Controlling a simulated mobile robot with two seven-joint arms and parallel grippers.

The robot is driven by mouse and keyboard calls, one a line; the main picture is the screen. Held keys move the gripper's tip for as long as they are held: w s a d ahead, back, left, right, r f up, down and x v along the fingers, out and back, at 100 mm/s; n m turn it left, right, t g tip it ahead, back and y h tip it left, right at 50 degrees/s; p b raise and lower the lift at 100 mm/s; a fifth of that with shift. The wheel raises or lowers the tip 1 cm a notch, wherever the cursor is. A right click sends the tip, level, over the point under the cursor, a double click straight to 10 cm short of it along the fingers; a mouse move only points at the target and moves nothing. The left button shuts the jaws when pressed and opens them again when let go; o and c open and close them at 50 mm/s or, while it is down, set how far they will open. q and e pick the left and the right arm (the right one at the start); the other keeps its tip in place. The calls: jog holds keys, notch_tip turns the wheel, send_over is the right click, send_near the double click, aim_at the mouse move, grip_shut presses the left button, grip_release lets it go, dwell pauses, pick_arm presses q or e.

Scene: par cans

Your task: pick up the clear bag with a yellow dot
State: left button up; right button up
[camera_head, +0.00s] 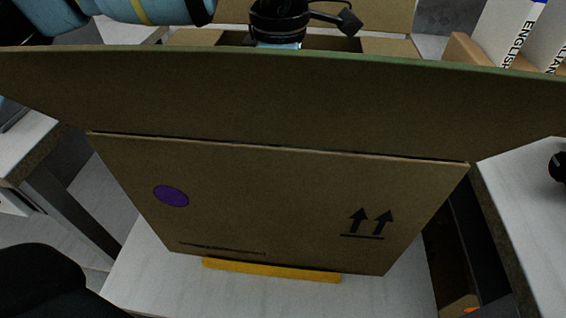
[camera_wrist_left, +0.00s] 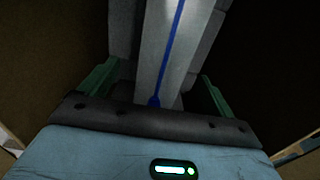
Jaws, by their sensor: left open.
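No yellow dot shows in either view, and I cannot make out a clear bag for certain. My left arm comes in at the top of the head view, and its wrist points down into an open cardboard box (camera_head: 270,205); the box's near flap hides the gripper there. In the left wrist view my left gripper (camera_wrist_left: 158,75) is open, its two green fingers apart. Between and beyond them lies a pale grey strip (camera_wrist_left: 158,50) with a blue line along it. I cannot tell whether the fingers touch it. My right gripper is not in view.
The box stands on a pale table (camera_head: 180,285) and has a purple dot on its front. Its near flap (camera_head: 290,100) spreads wide toward me. Box walls rise on both sides of the left gripper. White label cards (camera_head: 510,35) stand at the upper right. Another pale surface (camera_head: 525,200) lies right.

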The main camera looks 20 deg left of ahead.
pick_arm(q)
notch_tip(320, 180, down, 2)
jog(key=shift+f+b, duration=0.35)
jog(key=shift+f, duration=0.1)
jog(key=f, duration=0.1)
jog(key=f+b, duration=0.1)
jog(key=f, duration=0.2)
jog(key=shift+s+a+f+b, duration=0.2)
jog(key=shift+s+f+b, duration=0.15)
jog(key=shift+f+b, duration=0.05)
jog(key=shift+c, duration=1.1)
jog(key=c, duration=0.8)
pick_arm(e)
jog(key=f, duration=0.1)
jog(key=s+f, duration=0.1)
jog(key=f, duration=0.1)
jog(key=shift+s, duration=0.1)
